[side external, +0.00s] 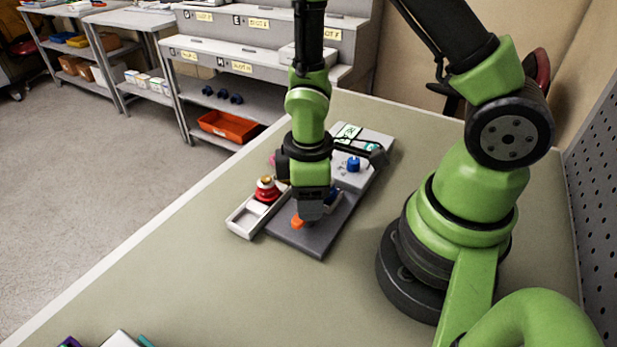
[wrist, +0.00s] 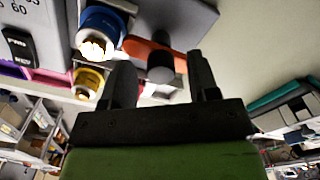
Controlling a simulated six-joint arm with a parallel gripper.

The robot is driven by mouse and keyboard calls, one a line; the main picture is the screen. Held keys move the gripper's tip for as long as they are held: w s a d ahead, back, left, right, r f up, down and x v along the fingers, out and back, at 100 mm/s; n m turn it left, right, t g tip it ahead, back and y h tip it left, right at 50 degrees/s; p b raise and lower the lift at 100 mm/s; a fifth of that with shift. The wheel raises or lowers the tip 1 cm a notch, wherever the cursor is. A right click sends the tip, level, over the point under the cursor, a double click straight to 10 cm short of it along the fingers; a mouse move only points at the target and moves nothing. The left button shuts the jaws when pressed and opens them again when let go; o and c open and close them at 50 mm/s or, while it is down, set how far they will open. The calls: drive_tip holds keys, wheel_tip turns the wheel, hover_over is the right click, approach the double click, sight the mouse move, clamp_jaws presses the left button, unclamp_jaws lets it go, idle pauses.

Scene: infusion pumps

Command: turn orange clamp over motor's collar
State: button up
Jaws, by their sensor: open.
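The orange clamp (side external: 298,221) shows at the near part of a dark grey plate (side external: 310,240), partly hidden by my gripper (side external: 308,216). In the wrist view the orange clamp (wrist: 143,50) is a flat arm beside the blue collared part, taken as the motor (wrist: 102,24), which has a bright silver end. A dark upright knob (wrist: 160,68) stands at the clamp's other end. My gripper (wrist: 164,78) is open, its two fingers apart, with the knob seen between them. Nothing is held. Whether the fingers touch the knob cannot be told.
A white tray (side external: 240,226) beside the plate holds a red and gold part (side external: 267,189). Behind is a grey pump housing with a blue knob (side external: 353,164). A pegboard wall (side external: 597,180) stands right.

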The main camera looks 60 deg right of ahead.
wheel_tip(320, 180, up, 10)
idle(0.5)
drive_tip(key=s+r+m+t+y, duration=0.1)
drive_tip(key=s+r+m+t, duration=0.2)
drive_tip(key=r+m, duration=0.2)
drive_tip(key=s+r+m+t+y, duration=0.1)
drive_tip(key=s+r+m+t, duration=0.3)
drive_tip(key=r, duration=0.6)
drive_tip(key=shift+a+r+m, duration=0.15)
drive_tip(key=shift+a+m, duration=0.2)
drive_tip(key=shift+m, duration=0.65)
drive_tip(key=shift+c, duration=0.2)
